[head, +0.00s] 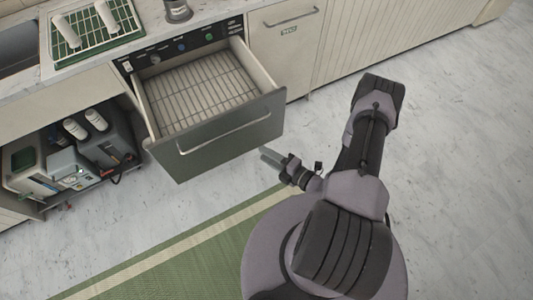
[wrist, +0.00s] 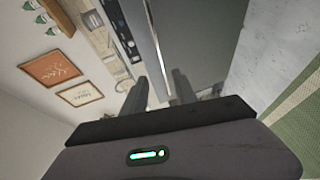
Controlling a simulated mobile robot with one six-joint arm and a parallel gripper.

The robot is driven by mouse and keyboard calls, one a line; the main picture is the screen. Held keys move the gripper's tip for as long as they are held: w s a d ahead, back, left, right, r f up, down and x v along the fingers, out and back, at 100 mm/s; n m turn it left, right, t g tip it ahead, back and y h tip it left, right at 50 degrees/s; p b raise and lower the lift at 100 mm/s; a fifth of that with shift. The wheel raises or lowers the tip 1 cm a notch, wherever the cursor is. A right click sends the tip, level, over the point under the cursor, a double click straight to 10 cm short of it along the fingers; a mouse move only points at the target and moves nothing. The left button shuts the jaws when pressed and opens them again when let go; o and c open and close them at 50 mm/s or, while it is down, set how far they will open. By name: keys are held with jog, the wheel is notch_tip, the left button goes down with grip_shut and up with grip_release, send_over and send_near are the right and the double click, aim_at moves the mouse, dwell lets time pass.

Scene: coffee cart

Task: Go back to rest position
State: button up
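My gripper (head: 270,156) is in front of the open drawer, just right of the drawer front's lower edge, and holds nothing. In the wrist view its two fingers (wrist: 158,90) stand apart with a gap between them. The drawer (head: 200,95) is pulled out and empty, with a wire rack in its bottom. Its dark front panel has a long bar handle (head: 222,136). The dark front panel also fills the upper middle of the wrist view (wrist: 205,40). My arm is folded over my base at the right of the head view.
A counter with a sink (head: 18,50) and a green drying rack (head: 82,30) runs along the back left. Bottles and machines stand on a low shelf (head: 50,208) below. A green mat (head: 165,262) lies in front. The floor (head: 460,150) at right is clear.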

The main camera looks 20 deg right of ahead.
jog(key=w+a+r+n+g+y, duration=0.2)
jog(key=r+n+y, duration=0.1)
jog(key=r+n, duration=0.25)
jog(key=w+a+r+n+g+y, duration=0.2)
jog(key=r+n+y, duration=0.1)
jog(key=r+n, duration=0.3)
jog(key=s+a+r+n+g, duration=0.2)
jog(key=a+r+n+g, duration=0.2)
jog(key=r+n, duration=0.2)
jog(key=s+a+r+n+g, duration=0.2)
jog(key=a+r+n+g, duration=0.15)
jog(key=r+n, duration=0.2)
jog(key=s+d+r+n+t+h, duration=0.1)
jog(key=s+r+n+h, duration=0.4)
jog(key=r+n, duration=0.3)
jog(key=s+d+r+n+t+h+b, duration=0.1)
jog(key=s+r+n+h, duration=0.5)
jog(key=n, duration=0.8)
notch_tip(320, 180, up, 3)
jog(key=shift+s+f+t, duration=0.1)
jog(key=shift+s+t, duration=0.3)
jog(key=shift+t, duration=0.05)
